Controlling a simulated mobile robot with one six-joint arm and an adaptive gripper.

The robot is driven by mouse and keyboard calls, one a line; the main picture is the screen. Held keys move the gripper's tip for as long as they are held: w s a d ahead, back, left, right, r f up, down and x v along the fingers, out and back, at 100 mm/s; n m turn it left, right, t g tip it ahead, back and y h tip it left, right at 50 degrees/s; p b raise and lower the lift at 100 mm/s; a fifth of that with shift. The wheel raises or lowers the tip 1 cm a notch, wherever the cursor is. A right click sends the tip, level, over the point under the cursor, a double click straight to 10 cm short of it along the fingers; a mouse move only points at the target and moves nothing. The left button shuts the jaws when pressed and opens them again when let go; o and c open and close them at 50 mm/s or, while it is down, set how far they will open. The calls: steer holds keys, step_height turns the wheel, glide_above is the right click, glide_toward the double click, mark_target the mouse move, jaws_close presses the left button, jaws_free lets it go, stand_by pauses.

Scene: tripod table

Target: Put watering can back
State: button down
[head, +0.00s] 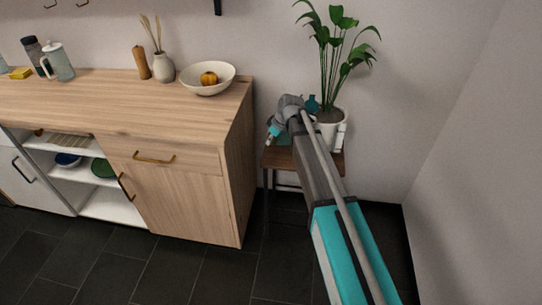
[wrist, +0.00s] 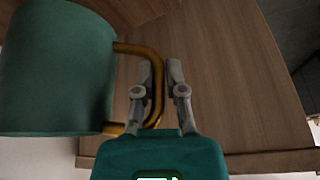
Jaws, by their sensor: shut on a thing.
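The watering can (wrist: 55,75) is dark green with a curved brass handle (wrist: 155,90), at the left of the wrist view. My gripper (wrist: 166,68) is shut on the handle, with the can's body to its left. In the head view my arm covers most of the gripper and can. A small wooden side table (head: 335,161) stands in the corner. Its brown top (wrist: 230,80) shows behind the can in the wrist view. I cannot tell whether the can touches it.
A potted plant (head: 331,130) in a white pot stands at the table's back right. The wooden cabinet (head: 180,195) is close on the left, with a bowl (head: 208,86), a vase (head: 163,68) and a jug (head: 61,64) on top. Walls close in behind and right. The dark floor in front is clear.

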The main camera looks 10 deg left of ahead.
steer(key=shift+f+b, duration=0.7)
steer(key=shift+f, duration=0.35)
steer(key=shift+f+b, duration=1.85)
steer(key=shift+f, duration=0.2)
steer(key=c, duration=0.7)
jaws_free()
steer(key=shift+r, duration=0.1)
steer(key=shift+r, duration=0.1)
steer(key=p+v, duration=0.3)
steer(key=shift+r, duration=0.2)
steer(key=p+v, duration=0.8)
steer(key=shift+d+r, duration=0.2)
steer(key=shift+r, duration=0.1)
